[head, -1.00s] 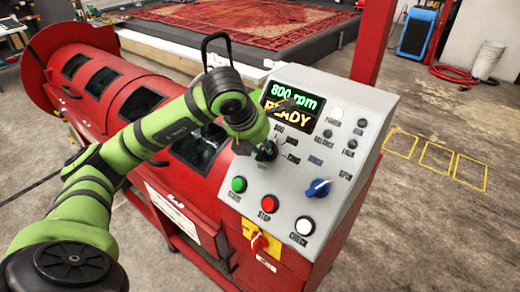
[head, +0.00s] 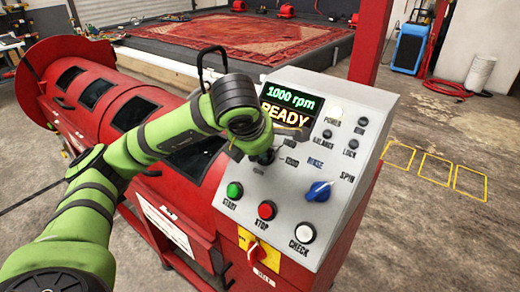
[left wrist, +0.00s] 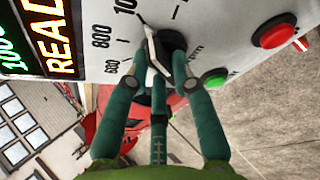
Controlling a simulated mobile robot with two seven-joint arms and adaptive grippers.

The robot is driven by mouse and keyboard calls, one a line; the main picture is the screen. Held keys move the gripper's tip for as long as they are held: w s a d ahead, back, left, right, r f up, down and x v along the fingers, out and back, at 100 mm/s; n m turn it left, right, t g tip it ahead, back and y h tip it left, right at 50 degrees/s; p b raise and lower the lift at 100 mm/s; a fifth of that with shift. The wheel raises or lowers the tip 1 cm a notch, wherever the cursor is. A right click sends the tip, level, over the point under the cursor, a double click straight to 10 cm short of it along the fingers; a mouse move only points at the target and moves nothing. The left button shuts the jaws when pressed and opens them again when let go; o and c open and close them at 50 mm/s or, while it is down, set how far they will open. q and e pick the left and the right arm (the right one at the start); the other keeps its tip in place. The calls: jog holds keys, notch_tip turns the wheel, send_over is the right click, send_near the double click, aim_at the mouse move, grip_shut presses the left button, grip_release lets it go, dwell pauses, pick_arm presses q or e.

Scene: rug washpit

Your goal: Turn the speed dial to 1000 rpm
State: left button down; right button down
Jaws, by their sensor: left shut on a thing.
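The black speed dial (left wrist: 172,42) is on the sloped grey control panel (head: 345,150). Printed numbers, including 800, show beside it in the left wrist view. The display (head: 287,107) reads "1000 rpm" in green above "READY" in yellow. My left gripper (left wrist: 160,66) is shut on the dial, its green fingers on either side of it. In the head view the left gripper (head: 262,150) covers most of the dial and some of the printed marks. I cannot tell exactly which mark the dial points at. My right gripper is not in view.
Below the dial are a green START button (head: 234,190), a red STOP button (head: 267,210) and a white CHECK button (head: 305,233). A blue knob (head: 319,190) is to the right. The red machine drum (head: 150,115) extends left.

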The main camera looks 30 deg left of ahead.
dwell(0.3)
pick_arm(q)
jog(key=c, duration=1)
grip_release()
jog(key=shift+c, duration=0.2)
jog(key=shift+s+d+r, duration=0.1)
jog(key=shift+s+r, duration=0.15)
jog(key=shift+r, duration=0.25)
jog(key=v, duration=1.1)
jog(key=shift+s+f, duration=0.1)
jog(key=shift+f, duration=0.05)
